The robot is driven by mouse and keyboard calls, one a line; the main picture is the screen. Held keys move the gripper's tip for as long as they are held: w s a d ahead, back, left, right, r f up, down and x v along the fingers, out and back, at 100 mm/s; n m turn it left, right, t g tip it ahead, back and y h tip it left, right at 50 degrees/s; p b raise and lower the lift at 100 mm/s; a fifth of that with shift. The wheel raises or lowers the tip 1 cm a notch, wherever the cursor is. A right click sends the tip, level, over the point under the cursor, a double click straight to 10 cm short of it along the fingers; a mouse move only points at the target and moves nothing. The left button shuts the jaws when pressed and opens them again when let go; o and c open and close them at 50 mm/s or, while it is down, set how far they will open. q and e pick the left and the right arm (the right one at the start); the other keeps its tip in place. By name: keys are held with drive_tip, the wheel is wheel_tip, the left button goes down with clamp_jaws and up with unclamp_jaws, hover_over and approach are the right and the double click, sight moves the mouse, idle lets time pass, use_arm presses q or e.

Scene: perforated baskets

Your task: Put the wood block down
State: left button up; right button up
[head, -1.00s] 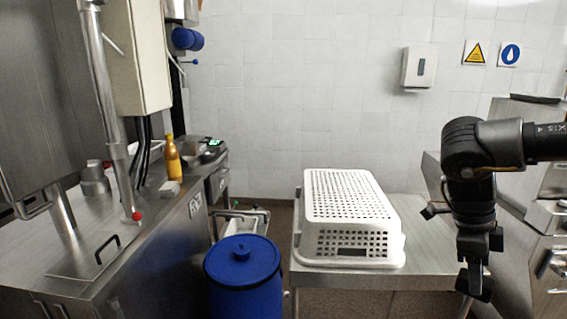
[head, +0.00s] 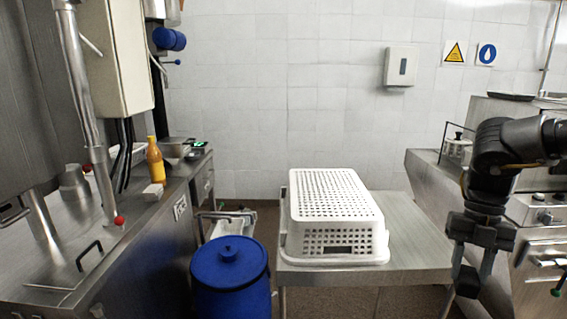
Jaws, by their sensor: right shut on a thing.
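My right gripper (head: 468,274) hangs fingers-down at the right, by the right edge of the steel table (head: 415,235). It is shut on the wood block, which is too dark and too much covered by the fingers to make out clearly. I cannot tell its exact shape or whether it touches anything. A white perforated basket (head: 334,215) sits upside down on the table, left of my right gripper and apart from it. My left gripper is not in view.
A blue lidded barrel (head: 230,278) stands left of the table. A steel counter at the left holds a yellow bottle (head: 155,160) and a small white block (head: 153,192). Steel kitchen units (head: 535,205) stand at the right. The tabletop right of the basket is clear.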

drive_tip(key=m, duration=0.3)
drive_tip(key=shift+s+d+f+m+t+y, duration=0.1)
drive_tip(key=shift+s+m+t+y, duration=0.05)
drive_tip(key=shift+m+t+y, duration=0.45)
drive_tip(key=shift+m+t, duration=0.1)
drive_tip(key=shift+m, duration=0.7)
drive_tip(key=m, duration=0.3)
drive_tip(key=shift+s+a+t, duration=0.1)
drive_tip(key=shift+a+t, duration=0.3)
drive_tip(key=m, duration=0.3)
drive_tip(key=shift+s+a+r+t, duration=0.2)
drive_tip(key=shift+a+r+t, duration=0.05)
drive_tip(key=shift+t, duration=0.15)
